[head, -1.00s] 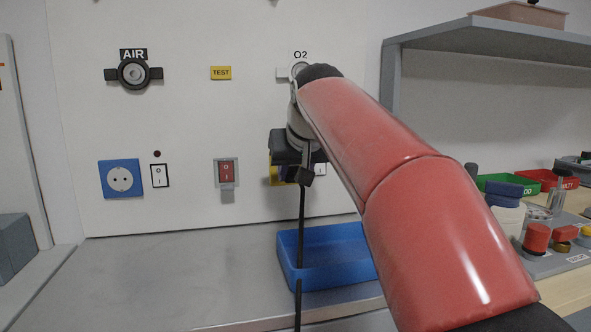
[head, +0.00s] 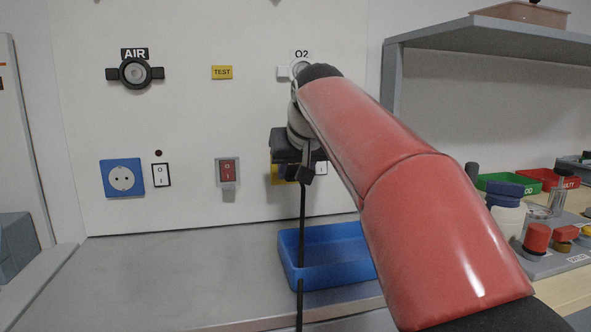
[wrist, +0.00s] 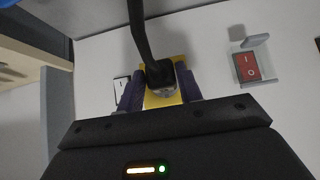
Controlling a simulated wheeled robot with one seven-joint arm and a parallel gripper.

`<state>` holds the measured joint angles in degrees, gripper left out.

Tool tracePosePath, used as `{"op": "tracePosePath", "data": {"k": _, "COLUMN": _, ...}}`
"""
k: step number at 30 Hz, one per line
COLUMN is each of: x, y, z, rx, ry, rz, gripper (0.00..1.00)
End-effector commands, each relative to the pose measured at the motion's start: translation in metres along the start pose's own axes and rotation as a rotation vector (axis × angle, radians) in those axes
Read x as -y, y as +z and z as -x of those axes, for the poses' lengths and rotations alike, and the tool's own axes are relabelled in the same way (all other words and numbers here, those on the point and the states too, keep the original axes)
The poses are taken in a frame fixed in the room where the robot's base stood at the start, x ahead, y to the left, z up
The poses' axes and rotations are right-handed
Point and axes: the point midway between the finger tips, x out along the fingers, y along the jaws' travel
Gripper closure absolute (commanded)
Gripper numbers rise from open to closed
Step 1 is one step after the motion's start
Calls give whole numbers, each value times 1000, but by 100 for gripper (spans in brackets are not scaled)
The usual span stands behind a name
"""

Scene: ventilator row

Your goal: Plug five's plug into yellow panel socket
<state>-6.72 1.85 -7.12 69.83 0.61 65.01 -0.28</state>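The yellow panel socket (head: 277,172) is on the white wall panel, mostly hidden behind my gripper in the head view. It also shows as a yellow plate (wrist: 177,97) in the wrist view, behind the plug. My gripper (wrist: 158,92) has its two purple-tipped fingers on either side of a dark plug (wrist: 160,75) and is shut on it. The plug is in front of the yellow plate; whether it is seated in the socket is hidden. Its black cord (head: 301,225) hangs straight down past the blue tray.
A blue socket (head: 122,178) and a white switch (head: 161,175) are on the left of the panel. A red switch (head: 228,172) with a raised cover is between the sockets. A blue tray (head: 345,275) stands on the metal counter below; the counter's left side is clear.

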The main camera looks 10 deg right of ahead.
Motion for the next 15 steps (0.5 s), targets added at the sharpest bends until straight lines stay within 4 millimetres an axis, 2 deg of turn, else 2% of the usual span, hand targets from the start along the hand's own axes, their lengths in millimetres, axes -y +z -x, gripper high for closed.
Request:
{"op": "tracePosePath", "data": {"k": 1, "x": 0, "y": 0, "z": 0, "rx": 1, "ry": 0, "rz": 0, "gripper": 57}}
{"op": "tracePosePath", "data": {"k": 5, "x": 0, "y": 0, "z": 0, "rx": 3, "ry": 0, "rz": 0, "gripper": 43}}
{"op": "tracePosePath", "data": {"k": 12, "x": 0, "y": 1, "z": 0, "rx": 5, "ry": 0, "rz": 0, "gripper": 43}}
{"op": "tracePosePath", "data": {"k": 15, "x": 0, "y": 0, "z": 6, "rx": 3, "ry": 0, "rz": 0, "gripper": 43}}
